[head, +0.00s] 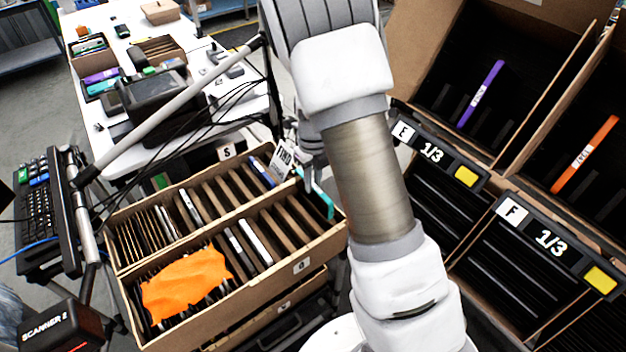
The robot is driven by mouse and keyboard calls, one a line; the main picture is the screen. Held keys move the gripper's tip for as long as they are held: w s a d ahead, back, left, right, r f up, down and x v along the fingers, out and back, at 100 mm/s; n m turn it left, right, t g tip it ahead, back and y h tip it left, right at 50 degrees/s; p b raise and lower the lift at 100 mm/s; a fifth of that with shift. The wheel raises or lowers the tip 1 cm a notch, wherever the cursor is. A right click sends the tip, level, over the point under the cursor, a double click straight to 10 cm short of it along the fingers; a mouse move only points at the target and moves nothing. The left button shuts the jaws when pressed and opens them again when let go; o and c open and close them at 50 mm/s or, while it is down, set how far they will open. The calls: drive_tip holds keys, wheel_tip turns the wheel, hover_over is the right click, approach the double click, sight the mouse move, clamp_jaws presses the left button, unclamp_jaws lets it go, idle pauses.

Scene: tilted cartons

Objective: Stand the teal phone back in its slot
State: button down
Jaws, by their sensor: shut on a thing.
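The teal phone (323,198) shows as a thin tilted strip at the right end of the slotted carton (215,325), beside my arm. My gripper (303,170) is at its upper end and shut on it. The carton has two rows of upright dividers. Several slots near the phone look empty. A blue phone (262,171) and several white or grey ones stand in other slots.
An orange cloth (186,283) lies over the carton's front left. Tilted cartons at right hold a purple item (481,93) and an orange item (585,155). A metal pole (170,105) and cables cross behind.

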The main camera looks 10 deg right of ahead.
sight(313, 201)
drive_tip(key=shift+f+b, duration=2.35)
drive_tip(key=shift+f, duration=1.4)
drive_tip(key=shift+f, duration=0.25)
drive_tip(key=c, duration=0.8)
unclamp_jaws()
drive_tip(key=shift+o, duration=0.2)
wheel_tip(313, 201, up, 17)
drive_tip(key=p, duration=0.2)
drive_tip(key=shift+r, duration=0.2)
drive_tip(key=shift+r, duration=0.1)
